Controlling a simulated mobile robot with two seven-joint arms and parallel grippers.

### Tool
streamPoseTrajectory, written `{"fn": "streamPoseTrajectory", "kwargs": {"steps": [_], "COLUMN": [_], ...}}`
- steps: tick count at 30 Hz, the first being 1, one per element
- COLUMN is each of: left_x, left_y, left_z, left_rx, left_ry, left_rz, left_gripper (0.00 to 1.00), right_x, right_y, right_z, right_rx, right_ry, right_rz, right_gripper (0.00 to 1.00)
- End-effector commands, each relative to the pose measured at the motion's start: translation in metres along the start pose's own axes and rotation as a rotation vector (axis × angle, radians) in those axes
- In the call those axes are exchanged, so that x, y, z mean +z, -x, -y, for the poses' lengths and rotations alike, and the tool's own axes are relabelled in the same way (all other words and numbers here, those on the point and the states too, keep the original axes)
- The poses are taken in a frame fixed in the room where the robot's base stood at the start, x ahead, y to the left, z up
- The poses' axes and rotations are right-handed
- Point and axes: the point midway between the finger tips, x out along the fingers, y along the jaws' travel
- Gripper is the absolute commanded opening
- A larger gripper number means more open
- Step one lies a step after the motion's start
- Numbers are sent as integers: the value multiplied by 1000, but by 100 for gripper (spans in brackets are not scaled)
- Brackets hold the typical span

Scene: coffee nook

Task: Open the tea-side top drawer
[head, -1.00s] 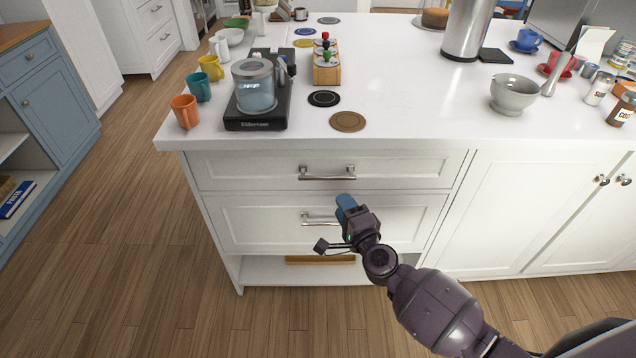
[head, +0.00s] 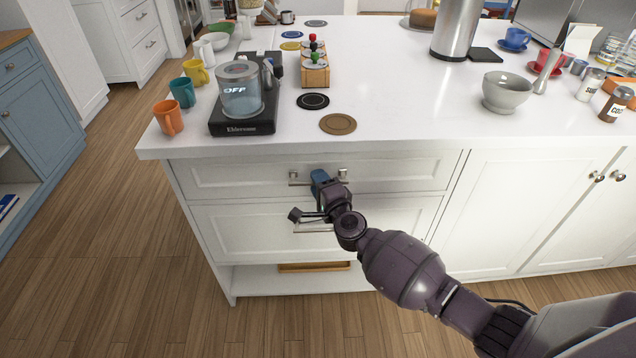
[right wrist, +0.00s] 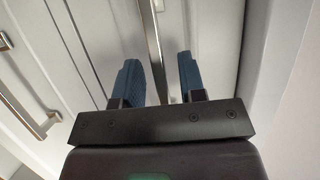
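The top drawer (head: 250,176) under the tea-side end of the counter is closed flush, with a horizontal metal bar handle (head: 299,183). My right gripper (head: 320,178) is at this handle and hides its middle. In the right wrist view, the two blue fingers of the right gripper (right wrist: 158,68) are apart. The handle bar (right wrist: 152,45) runs between them, with a visible gap to each finger. The lower drawer (head: 240,230) is closed, its handle (head: 312,229) partly behind my wrist. The lower handle also shows in the right wrist view (right wrist: 25,100). My left gripper is out of view.
On the white counter (head: 400,110) near the edge stand a kettle (head: 240,92) on a black base, several mugs (head: 168,118) and a brown coaster (head: 338,124). Cupboard doors (head: 540,210) are at right. The wooden floor (head: 110,240) is clear at left.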

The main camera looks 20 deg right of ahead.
Motion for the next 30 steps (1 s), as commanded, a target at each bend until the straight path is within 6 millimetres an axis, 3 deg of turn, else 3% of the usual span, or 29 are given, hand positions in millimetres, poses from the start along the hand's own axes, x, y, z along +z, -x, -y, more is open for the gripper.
{"fn": "streamPoseTrajectory", "kwargs": {"steps": [9,17,30], "left_x": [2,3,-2], "left_y": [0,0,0], "left_z": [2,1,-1], "left_rx": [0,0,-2], "left_ry": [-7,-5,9], "left_rz": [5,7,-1], "left_gripper": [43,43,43], "right_x": [0,0,3], "right_y": [-2,-2,5], "right_z": [0,0,2], "right_rx": [0,0,-1], "right_ry": [0,0,1], "right_rz": [0,0,1], "right_gripper": [37,0,0]}}
